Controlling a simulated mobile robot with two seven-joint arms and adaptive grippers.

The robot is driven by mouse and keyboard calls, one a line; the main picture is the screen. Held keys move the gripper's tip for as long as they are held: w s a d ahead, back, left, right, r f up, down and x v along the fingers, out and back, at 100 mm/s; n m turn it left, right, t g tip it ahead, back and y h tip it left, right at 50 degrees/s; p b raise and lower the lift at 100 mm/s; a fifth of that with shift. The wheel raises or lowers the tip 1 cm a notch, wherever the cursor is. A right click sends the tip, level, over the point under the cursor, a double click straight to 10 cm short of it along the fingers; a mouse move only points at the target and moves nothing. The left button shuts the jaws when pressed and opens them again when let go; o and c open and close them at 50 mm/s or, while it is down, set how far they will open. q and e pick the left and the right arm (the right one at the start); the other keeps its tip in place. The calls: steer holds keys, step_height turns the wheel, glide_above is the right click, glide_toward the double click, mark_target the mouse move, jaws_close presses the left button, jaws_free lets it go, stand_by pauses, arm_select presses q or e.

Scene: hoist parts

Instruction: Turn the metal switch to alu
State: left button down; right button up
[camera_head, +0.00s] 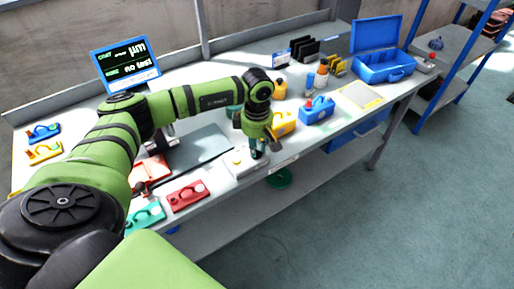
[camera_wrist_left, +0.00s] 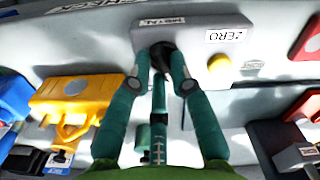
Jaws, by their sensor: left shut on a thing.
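The grey box (camera_head: 240,165) stands near the front edge of the bench; it also shows at the top of the left wrist view (camera_wrist_left: 195,38). It carries a label reading METAL and, below that, a dark metal switch (camera_wrist_left: 163,54). My left gripper (camera_head: 256,152) reaches down to the box. In the left wrist view its green fingers (camera_wrist_left: 164,62) are shut on the switch, one on each side, and partly hide it. The switch's setting cannot be read. My right gripper is not in view.
Beside the switch is a yellow button (camera_wrist_left: 220,68) labelled ZERO. A yellow case (camera_wrist_left: 72,100) and a blue case (camera_head: 317,108) lie on one side, a red case (camera_head: 188,195) on the other. A screen (camera_head: 127,64) stands behind. The bench's front edge is close.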

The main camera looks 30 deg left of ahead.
arm_select(q)
steer(key=m+b, duration=0.3)
steer(key=shift+f, duration=0.2)
steer(key=m+b, duration=0.2)
steer(key=m, duration=0.1)
steer(key=shift+b, duration=0.35)
steer(key=shift+s+d+r+m+b, duration=0.1)
steer(key=shift+m+b, duration=0.65)
steer(key=shift+m, duration=0.4)
steer(key=shift+d+r+m+b, duration=0.1)
steer(key=shift+m+b, duration=0.6)
steer(key=shift+m, duration=0.45)
steer(key=c, duration=1.1)
jaws_free()
step_height(320, 180, up, 12)
steer(key=shift+r, duration=0.1)
